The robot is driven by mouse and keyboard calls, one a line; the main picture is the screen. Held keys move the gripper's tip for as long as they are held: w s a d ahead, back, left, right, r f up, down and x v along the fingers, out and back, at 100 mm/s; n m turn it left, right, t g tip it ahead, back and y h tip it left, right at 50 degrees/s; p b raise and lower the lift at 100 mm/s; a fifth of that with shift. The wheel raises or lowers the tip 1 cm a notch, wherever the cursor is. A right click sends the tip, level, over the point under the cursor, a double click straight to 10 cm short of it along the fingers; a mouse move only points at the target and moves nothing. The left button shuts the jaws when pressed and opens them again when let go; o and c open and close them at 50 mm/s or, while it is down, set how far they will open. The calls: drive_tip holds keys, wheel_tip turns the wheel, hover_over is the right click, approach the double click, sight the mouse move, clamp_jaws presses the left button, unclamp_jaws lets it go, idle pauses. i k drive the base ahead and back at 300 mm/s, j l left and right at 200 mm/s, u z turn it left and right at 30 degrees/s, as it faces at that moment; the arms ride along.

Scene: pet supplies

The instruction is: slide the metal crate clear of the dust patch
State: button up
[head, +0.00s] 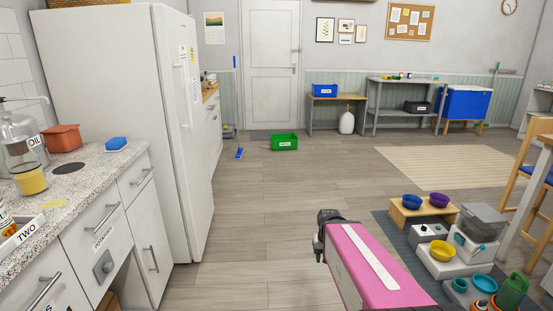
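I cannot make out a metal crate for sure in the head view. A grey box (482,222) stands among pet feeders at the right, but I cannot tell if it is metal. No dust patch is clear on the floor. My arm, pink with a white stripe, reaches up from the bottom. My gripper (322,236) is dark, small and partly hidden at its far end, over bare floor. Whether its fingers are open or shut does not show.
A counter (100,157) and white fridge (120,110) line the left. A green crate (284,142) sits on the floor ahead. The middle floor is clear.

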sight(288, 141)
drive_tip(key=i, duration=3.05)
drive_tip(key=i+l+u, duration=0.1)
drive_tip(key=i, duration=1.4)
drive_tip(key=i+l, duration=0.15)
drive_tip(key=i, duration=1.4)
drive_tip(key=i+j+z, duration=0.55)
drive_tip(key=i+j, duration=0.25)
drive_tip(key=i+j+z, duration=0.55)
drive_tip(key=j, duration=0.5)
drive_tip(key=i+l, duration=0.05)
